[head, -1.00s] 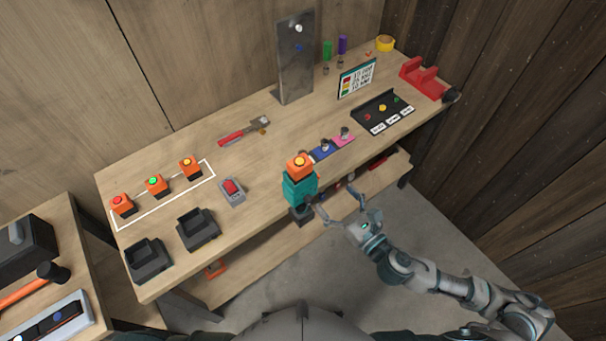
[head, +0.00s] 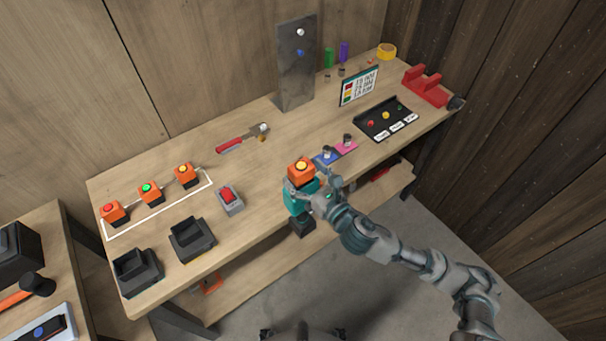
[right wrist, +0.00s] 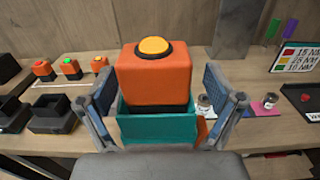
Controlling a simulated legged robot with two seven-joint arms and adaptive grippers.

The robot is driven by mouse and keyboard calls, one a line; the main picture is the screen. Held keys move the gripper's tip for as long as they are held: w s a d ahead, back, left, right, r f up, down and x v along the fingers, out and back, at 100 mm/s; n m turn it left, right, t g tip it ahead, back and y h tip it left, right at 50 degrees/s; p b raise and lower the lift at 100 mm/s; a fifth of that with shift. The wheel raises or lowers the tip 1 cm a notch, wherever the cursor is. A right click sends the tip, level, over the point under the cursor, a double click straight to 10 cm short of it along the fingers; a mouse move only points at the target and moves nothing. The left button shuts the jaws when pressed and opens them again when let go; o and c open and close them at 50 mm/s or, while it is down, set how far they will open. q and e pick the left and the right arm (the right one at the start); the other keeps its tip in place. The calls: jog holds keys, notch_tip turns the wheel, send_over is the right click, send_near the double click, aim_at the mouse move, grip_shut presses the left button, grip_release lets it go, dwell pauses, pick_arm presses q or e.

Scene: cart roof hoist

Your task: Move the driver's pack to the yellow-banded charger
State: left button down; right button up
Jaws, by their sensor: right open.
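The driver's pack (head: 301,170) is an orange block with a yellow button on top. It sits upright in the teal driver body (head: 297,200), which has a black lower part, at the bench's front edge. The right wrist view shows the pack (right wrist: 155,80) close up above the teal body (right wrist: 158,128). My right gripper (head: 312,186) is open, with one finger on each side of the pack and teal body. Two black charger-like docks (head: 137,272) (head: 192,239) stand empty at the bench's left front. My left gripper is not in view.
Several orange packs (head: 150,193) with coloured buttons stand inside a white outline. A grey box with a red switch (head: 229,199) lies between docks and driver. A red-handled tool (head: 241,139), blue and pink pads (head: 328,157) and a black tray (head: 386,119) are farther back.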

jog(key=shift+w+a, duration=0.25)
jog(key=shift+a, duration=0.3)
jog(key=shift+d, duration=0.2)
jog(key=c, duration=1.5)
jog(key=shift+d, duration=0.1)
jog(key=shift+r, duration=0.1)
